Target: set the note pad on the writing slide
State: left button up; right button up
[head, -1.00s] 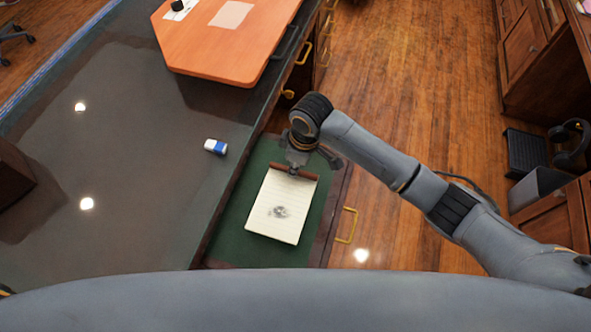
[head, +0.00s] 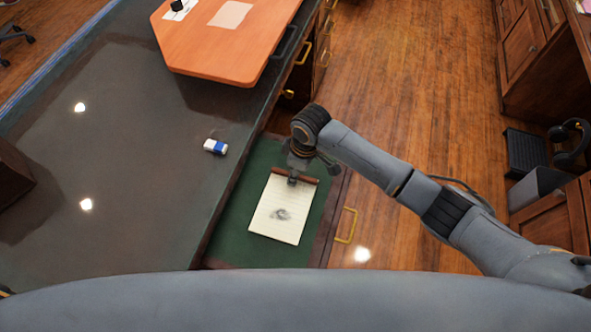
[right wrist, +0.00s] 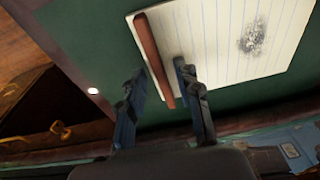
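The note pad (head: 282,213) has lined cream paper, a grey smudge and a reddish-brown top binding (head: 294,174). It lies on the green top of the pulled-out writing slide (head: 228,235), wholly within its edges. My right gripper (head: 292,180) is over the binding end. In the right wrist view, its two fingers (right wrist: 158,66) stand apart on either side of the binding (right wrist: 152,55), with a small gap showing on each side. The paper (right wrist: 225,45) extends to the right there. My left gripper is not in view.
The dark glossy desk top (head: 120,160) adjoins the slide on the left, with a blue and white eraser (head: 215,146) near its edge. An orange board (head: 225,45) lies farther back. A brass handle (head: 346,225) is on the slide's right front. Open wood floor lies right.

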notch_tip(320, 180, up, 12)
jog(key=d, duration=0.1)
jog(key=shift+s+d, duration=0.2)
jog(key=shift+d, duration=0.2)
jog(key=shift+s, duration=0.1)
dwell(0.5)
